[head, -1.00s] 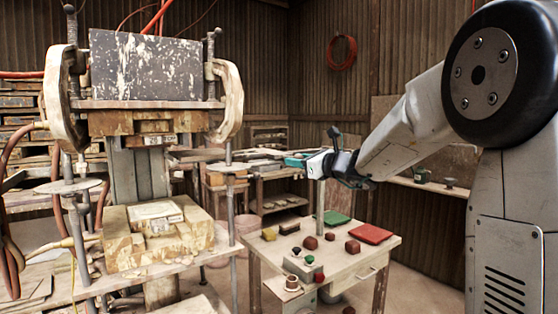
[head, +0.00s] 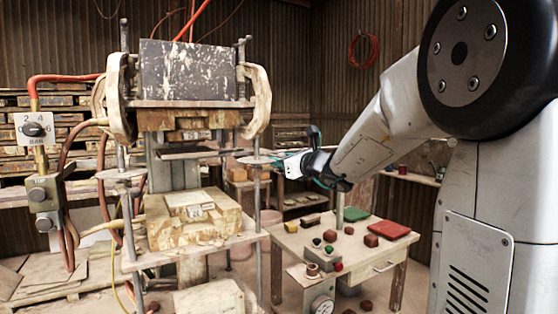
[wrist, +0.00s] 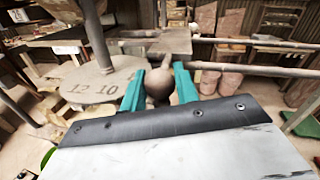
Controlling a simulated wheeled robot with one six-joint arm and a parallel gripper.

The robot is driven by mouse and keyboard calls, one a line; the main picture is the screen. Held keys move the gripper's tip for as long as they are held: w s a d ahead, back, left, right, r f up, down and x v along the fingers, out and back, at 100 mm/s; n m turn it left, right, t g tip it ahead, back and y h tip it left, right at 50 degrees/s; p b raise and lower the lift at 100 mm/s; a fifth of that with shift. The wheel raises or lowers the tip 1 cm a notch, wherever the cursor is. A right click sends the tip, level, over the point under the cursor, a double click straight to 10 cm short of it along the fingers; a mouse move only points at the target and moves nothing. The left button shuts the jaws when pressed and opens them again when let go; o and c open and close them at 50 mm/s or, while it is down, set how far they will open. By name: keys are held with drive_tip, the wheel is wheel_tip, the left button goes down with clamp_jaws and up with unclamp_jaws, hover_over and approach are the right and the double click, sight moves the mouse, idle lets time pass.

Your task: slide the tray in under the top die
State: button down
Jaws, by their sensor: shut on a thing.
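The tray (head: 192,154) is a thin, dark flat plate, seen edge-on below the top die (head: 160,120) and above the bottom die (head: 160,225). It looks level, with a gap above and below it. My gripper (head: 284,163) is to the right of the press, beside the round disc on the front right column. In the wrist view, the teal fingers of my gripper (wrist: 159,88) are shut on a round ball knob (wrist: 159,84). Beyond the knob a flat grey plate (wrist: 168,42), probably the tray, extends away; its far end is unclear.
The press columns carry round discs (head: 258,160); the numbered one (wrist: 95,88) lies close left of my fingers. A wooden table (head: 340,250) with small blocks, a green plate and a red plate stands at the right. A control box (head: 42,195) hangs at the left.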

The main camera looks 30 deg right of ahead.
drive_tip(key=shift+a, duration=0.2)
drive_tip(key=c, duration=1.3)
unclamp_jaws()
drive_tip(key=shift+c, duration=0.2)
drive_tip(key=shift+o, duration=1.3)
drive_tip(key=shift+a, duration=0.2)
drive_tip(key=shift+d, duration=0.15)
drive_tip(key=shift+s, duration=0.25)
drive_tip(key=s+d, duration=0.1)
drive_tip(key=s, duration=0.6)
drive_tip(key=shift+s+d, duration=0.1)
drive_tip(key=shift+d, duration=0.05)
drive_tip(key=shift+n, duration=0.3)
